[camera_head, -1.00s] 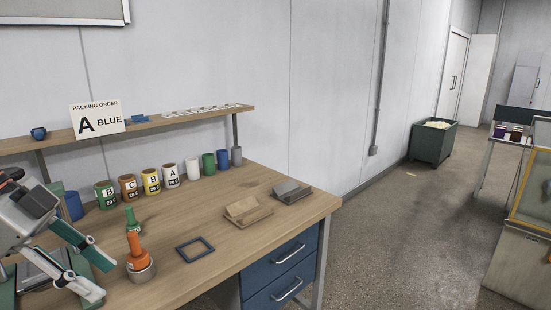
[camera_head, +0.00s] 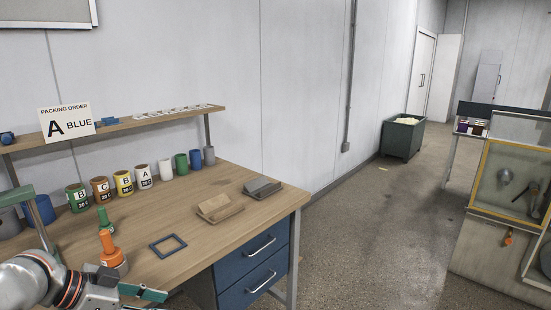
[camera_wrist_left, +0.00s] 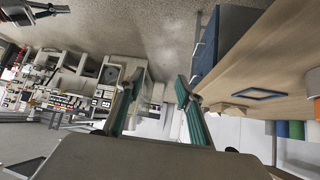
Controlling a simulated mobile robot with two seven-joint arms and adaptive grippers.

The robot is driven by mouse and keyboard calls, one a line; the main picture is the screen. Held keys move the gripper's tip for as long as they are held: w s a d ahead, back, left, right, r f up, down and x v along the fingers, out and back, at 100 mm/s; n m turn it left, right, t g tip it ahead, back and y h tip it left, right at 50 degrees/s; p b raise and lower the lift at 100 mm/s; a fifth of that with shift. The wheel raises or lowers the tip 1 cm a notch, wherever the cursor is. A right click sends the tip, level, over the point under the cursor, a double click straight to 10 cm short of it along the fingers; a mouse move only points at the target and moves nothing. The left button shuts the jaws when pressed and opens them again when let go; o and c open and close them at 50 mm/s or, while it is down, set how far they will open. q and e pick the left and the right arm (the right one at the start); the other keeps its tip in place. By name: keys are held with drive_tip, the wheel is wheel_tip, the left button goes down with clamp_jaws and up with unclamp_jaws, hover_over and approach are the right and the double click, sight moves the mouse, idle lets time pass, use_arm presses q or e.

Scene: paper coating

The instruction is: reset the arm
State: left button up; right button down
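My left arm comes in at the bottom left of the head view. Its gripper (camera_head: 145,298) is cut by the bottom edge, in front of the workbench (camera_head: 225,220). In the left wrist view the two green fingers of the left gripper (camera_wrist_left: 160,81) stand apart with nothing between them. The bench edge and a blue frame (camera_wrist_left: 259,94) lie to the right of these fingers.
On the bench are an orange-topped tool (camera_head: 109,250), a blue frame (camera_head: 168,246), a wooden block (camera_head: 220,208), a grey block (camera_head: 262,187) and several labelled cups. A green bin (camera_head: 402,138) and a yellow-framed cabinet (camera_head: 512,180) stand beyond. The floor between is clear.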

use_arm(q)
drive_tip(key=s+d+f+n+t+y, duration=0.1)
drive_tip(key=s+d+f+n+t, duration=0.1)
drive_tip(key=f, duration=0.7)
drive_tip(key=s+d+f+n+t+y, duration=0.1)
drive_tip(key=s+d+f+n+t, duration=0.1)
drive_tip(key=f, duration=0.8)
drive_tip(key=s+d+f+n+y, duration=0.1)
drive_tip(key=s+f, duration=0.4)
drive_tip(key=s, duration=0.2)
drive_tip(key=s+d+f+n+y+p, duration=0.1)
drive_tip(key=s+f+y, duration=0.1)
drive_tip(key=s+f, duration=0.2)
drive_tip(key=s, duration=0.3)
drive_tip(key=shift+f+t, duration=0.4)
